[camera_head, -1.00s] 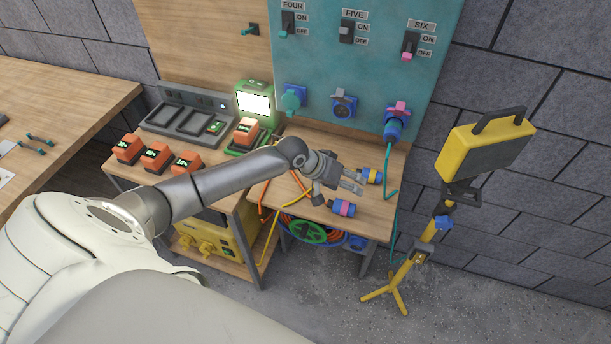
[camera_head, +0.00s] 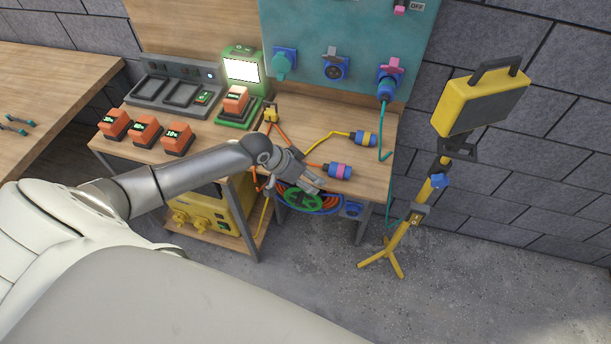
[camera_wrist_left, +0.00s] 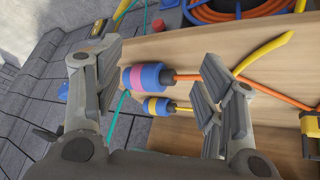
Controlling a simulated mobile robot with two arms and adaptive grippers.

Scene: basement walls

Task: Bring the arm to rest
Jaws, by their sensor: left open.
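My left arm reaches in from the left in the head view. Its gripper (camera_head: 305,180) is open and empty, over the front edge of the small wooden table (camera_head: 300,128). In the left wrist view the two fingers of the gripper (camera_wrist_left: 155,95) stand wide apart. A blue and pink plug (camera_head: 340,171) on an orange cable lies on the table just right of the fingers, apart from them as far as I can tell; it also shows in the left wrist view (camera_wrist_left: 137,78). A blue and yellow plug (camera_head: 363,138) lies further back. My right gripper is not in view.
Orange battery packs (camera_head: 145,130) stand on the workbench to the left, beside a charger with a lit screen (camera_head: 243,71). A teal socket panel (camera_head: 300,30) rises behind. A yellow work light (camera_head: 455,100) on a tripod stands right. Open floor (camera_head: 300,270) lies in front.

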